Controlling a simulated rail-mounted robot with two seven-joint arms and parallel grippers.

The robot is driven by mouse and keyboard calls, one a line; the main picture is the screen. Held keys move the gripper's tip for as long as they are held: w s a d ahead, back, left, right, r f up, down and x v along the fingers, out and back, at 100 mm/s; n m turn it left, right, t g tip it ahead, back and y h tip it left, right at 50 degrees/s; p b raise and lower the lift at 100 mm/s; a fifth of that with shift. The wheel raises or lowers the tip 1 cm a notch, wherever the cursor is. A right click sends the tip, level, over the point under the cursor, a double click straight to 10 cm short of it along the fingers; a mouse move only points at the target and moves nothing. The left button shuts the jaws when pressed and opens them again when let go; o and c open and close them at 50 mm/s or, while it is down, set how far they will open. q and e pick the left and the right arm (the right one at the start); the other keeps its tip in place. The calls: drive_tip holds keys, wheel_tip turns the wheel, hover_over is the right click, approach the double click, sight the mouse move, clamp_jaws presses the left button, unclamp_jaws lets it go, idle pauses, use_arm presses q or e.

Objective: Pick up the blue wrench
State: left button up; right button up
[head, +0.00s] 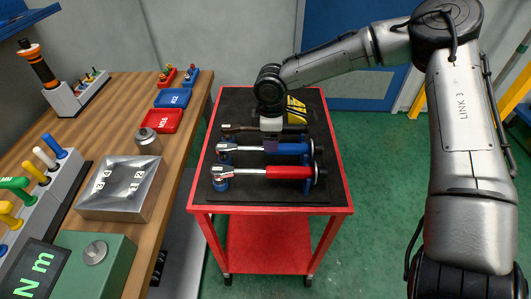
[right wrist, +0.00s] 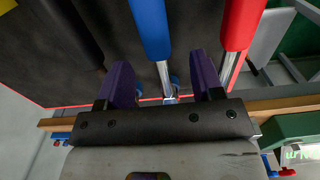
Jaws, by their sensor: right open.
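The blue wrench (head: 290,149) has a blue handle and a silver shaft and head. It lies across the black-topped red cart, between the red wrench (head: 288,172) and a dark wrench (head: 240,128). My right gripper (head: 270,141) is over the blue wrench's shaft. In the right wrist view its two purple fingers (right wrist: 160,68) are open, one on each side of the blue wrench (right wrist: 152,28), with visible gaps. The red wrench (right wrist: 240,25) is outside the right finger. Whether the fingertips are level with the shaft cannot be told. My left gripper is not in view.
The red cart (head: 345,209) also carries a yellow and black item (head: 296,108), partly behind my arm. A wooden bench (head: 190,120) at the left holds red and blue bins, a metal tray (head: 121,205) and a green device (head: 112,275).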

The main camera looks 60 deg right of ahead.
drive_tip(key=shift+d+f+b, duration=0.1)
drive_tip(key=shift+f+b, duration=1.6)
drive_tip(key=shift+f, duration=1.25)
drive_tip(key=c, duration=0.6)
clamp_jaws()
drive_tip(key=shift+w+r, duration=0.1)
